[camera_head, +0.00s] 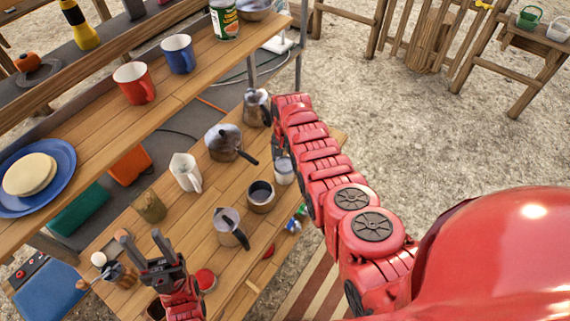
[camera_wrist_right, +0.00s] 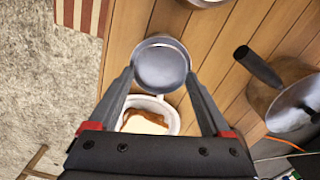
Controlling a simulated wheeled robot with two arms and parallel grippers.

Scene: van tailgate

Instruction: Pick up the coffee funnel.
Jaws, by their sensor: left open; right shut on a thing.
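The coffee funnel, a round grey metal piece, sits between the two fingertips of my right gripper (camera_wrist_right: 160,78) in the right wrist view (camera_wrist_right: 162,66). The fingers touch its sides. In the head view the funnel (camera_head: 284,173) shows just below my right gripper (camera_head: 281,150), by the right edge of the wooden shelf. I cannot tell whether it is clear of the wood. My left gripper (camera_head: 143,245) is open and empty over the shelf's near left part, away from the funnel.
A white cup (camera_wrist_right: 172,113) with something brown and pale inside lies beneath the right gripper. A metal pot with a black handle (camera_head: 225,142), an open pot (camera_head: 260,196), a moka pot (camera_head: 229,228) and a white jug (camera_head: 186,172) stand close by. An upper shelf (camera_head: 190,95) carries mugs.

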